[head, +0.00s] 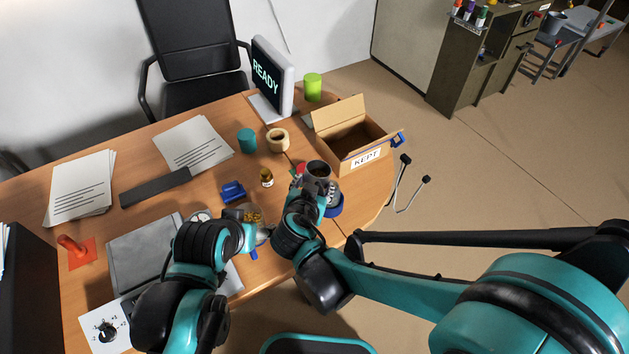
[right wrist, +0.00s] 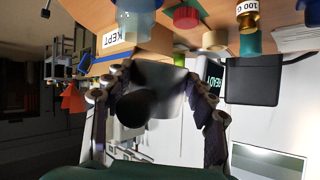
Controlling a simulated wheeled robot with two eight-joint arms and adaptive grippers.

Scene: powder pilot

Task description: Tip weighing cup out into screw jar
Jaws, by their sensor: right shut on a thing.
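The weighing cup (head: 318,168) is a dark grey cup held by my right gripper (head: 314,182). In the head view its dark mouth faces up. In the right wrist view the weighing cup (right wrist: 165,78) sits between both fingers of my right gripper (right wrist: 155,95). A clear vessel in a blue ring (head: 336,209), which looks like the screw jar, stands just right of and below the cup, partly hidden by my gripper. It also shows in the right wrist view (right wrist: 137,18). My left gripper (head: 248,232) is beside a clear vessel with amber contents (head: 252,212); its fingers are unclear.
A red lid (right wrist: 187,16) lies near the clear vessel. A cardboard box marked KEPT (head: 366,158) stands behind on the right. A brass weight (head: 267,178), blue item (head: 232,190), cream ring (head: 278,140) and teal cup (head: 247,141) stand left. A screen reading READY (head: 267,72) stands behind.

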